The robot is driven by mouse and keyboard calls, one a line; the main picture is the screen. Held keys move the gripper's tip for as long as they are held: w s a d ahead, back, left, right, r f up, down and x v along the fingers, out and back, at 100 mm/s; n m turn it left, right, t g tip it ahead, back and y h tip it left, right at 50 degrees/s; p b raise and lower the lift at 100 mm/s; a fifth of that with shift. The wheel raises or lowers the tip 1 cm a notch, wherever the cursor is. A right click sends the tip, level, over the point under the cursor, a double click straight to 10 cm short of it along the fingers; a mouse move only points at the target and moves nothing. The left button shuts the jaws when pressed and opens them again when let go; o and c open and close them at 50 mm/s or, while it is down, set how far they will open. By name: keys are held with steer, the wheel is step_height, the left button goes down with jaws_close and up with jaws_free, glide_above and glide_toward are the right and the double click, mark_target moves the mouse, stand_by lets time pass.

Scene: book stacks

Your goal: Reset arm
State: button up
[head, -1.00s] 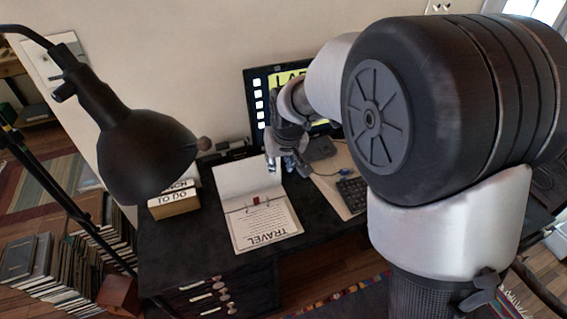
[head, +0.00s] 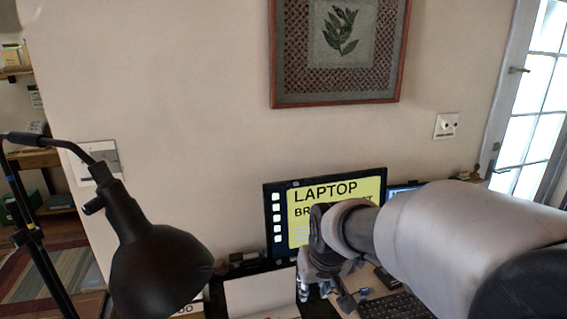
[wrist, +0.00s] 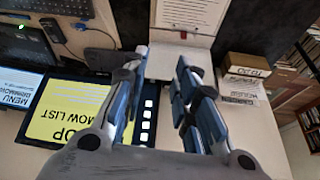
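My gripper (wrist: 162,65) is open and empty in the wrist view, with a gap between its blue-grey finger pads. In the head view my gripper (head: 316,282) hangs at the end of my arm, in front of the lower part of the monitor (head: 283,258) and above the desk. My arm comes in from the lower right and hides part of the screen. In the wrist view the monitor (wrist: 65,125) appears upside down to the left of the fingers. An open binder (wrist: 190,20) lies beyond the fingertips.
A black lamp (head: 155,270) stands at the left in the head view. A "TO DO" box (wrist: 248,68) sits on the desk beside the binder. A keyboard (head: 397,305) lies at the lower right. A framed leaf picture (head: 340,50) hangs on the wall.

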steer(key=s+d+r, duration=0.1)
steer(key=s+d, duration=0.1)
steer(key=s, duration=0.6)
steer(key=s+d+r+m, duration=0.1)
steer(key=s+d+r, duration=0.1)
steer(key=s, duration=0.6)
steer(key=s+d+r, duration=0.2)
steer(key=s+d, duration=0.1)
steer(key=s, duration=0.6)
steer(key=shift+d+m+h, duration=0.15)
steer(key=shift+m+h, duration=0.15)
steer(key=shift+m, duration=0.1)
